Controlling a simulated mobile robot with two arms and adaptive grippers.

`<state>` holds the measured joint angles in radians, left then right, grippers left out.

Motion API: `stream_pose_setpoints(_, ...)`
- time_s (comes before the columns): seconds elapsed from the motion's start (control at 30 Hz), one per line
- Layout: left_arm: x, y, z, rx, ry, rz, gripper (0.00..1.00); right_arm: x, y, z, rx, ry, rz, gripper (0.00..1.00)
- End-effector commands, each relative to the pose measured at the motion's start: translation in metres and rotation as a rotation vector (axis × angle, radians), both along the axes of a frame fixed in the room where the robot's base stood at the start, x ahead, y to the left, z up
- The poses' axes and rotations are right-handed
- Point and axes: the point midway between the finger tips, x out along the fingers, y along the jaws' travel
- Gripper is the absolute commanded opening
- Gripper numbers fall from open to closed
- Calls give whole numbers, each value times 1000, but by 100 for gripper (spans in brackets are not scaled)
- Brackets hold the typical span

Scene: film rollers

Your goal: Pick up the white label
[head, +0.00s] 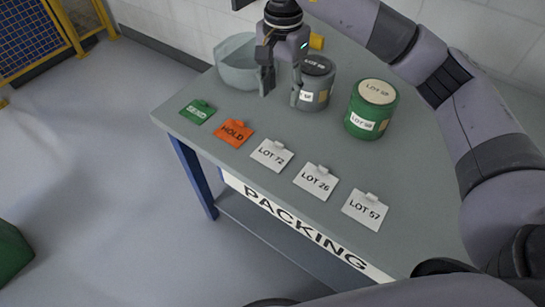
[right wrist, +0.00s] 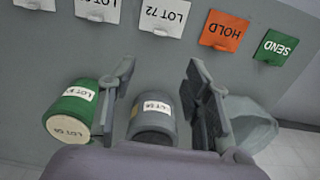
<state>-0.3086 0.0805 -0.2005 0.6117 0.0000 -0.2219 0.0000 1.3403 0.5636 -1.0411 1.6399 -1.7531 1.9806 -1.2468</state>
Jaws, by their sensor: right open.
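Three white labels with clips lie in a row on the grey table: LOT 72 (head: 271,156), LOT 26 (head: 315,182) and LOT 57 (head: 365,210). In the right wrist view, LOT 72 (right wrist: 165,15) is at the top, with LOT 26 (right wrist: 97,9) left of it and LOT 57 (right wrist: 36,4) cut by the edge. My right gripper (head: 281,94) is open and empty, fingers pointing down, behind the labels near the grey canister. It also shows in the right wrist view (right wrist: 157,78). My left gripper is not in view.
An orange HOLD label (head: 235,132) and green SEND label (head: 197,112) continue the row leftward. A grey canister (head: 314,88), green canister (head: 371,112) and pale bowl (head: 237,68) stand behind. PACKING is written along the table's front edge (head: 300,226).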

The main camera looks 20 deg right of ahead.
Motion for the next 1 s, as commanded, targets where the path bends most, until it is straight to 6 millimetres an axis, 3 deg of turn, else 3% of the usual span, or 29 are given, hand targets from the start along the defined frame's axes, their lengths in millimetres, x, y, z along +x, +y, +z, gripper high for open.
stream_pose_setpoints(0.2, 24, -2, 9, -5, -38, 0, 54, -2, 0, -40, -1, 7, 1, 45)
stream_pose_setpoints(0.5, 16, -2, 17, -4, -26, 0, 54, -1, 0, -101, 0, 5, 1, 45)
stream_pose_setpoints(0.77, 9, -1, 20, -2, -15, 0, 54, -1, 0, -120, 0, 2, 0, 45)
stream_pose_setpoints(1.0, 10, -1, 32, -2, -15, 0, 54, -2, 3, -154, 0, 5, 0, 45)
